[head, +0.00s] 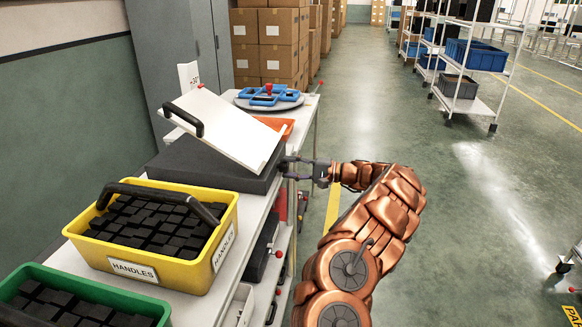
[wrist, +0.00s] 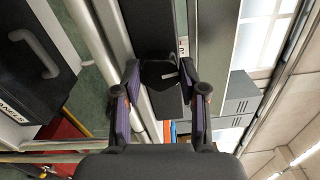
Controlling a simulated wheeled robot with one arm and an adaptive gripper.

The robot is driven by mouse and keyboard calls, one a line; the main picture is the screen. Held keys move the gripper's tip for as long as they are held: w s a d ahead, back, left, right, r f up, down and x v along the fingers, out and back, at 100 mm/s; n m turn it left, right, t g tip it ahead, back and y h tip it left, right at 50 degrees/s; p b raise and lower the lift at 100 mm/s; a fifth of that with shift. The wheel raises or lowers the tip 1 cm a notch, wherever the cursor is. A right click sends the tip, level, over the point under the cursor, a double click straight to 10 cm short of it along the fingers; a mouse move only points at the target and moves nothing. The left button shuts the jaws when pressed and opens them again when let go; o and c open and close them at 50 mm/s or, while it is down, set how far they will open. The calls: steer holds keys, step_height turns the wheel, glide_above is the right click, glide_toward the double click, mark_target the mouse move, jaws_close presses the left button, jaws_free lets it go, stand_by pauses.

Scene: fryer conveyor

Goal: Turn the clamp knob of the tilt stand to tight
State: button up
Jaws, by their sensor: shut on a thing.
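The tilt stand has a thick dark base (head: 215,172) on the workbench and a white plate (head: 228,128) with a black handle, tilted down toward the right. My gripper (head: 287,170) reaches in from the right at the side of the base. In the wrist view the two fingers are closed on the black clamp knob (wrist: 158,73), one on each side. A small pale mark shows on the knob. The knob is hidden by the fingers in the head view. I cannot tell how tight it is.
A yellow bin of handles (head: 165,262) and a green bin (head: 90,299) stand nearer on the bench (head: 215,307). A round turntable with a blue fixture (head: 268,95) is behind the stand. Shelves with items lie below.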

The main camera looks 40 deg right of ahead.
stand_by(0.3)
steer(key=o, duration=1.1)
steer(key=shift+o, duration=0.2)
steer(key=shift+s+d, duration=0.1)
steer(key=v, duration=1.1)
steer(key=shift+s+d, duration=0.25)
steer(key=shift+s, duration=0.05)
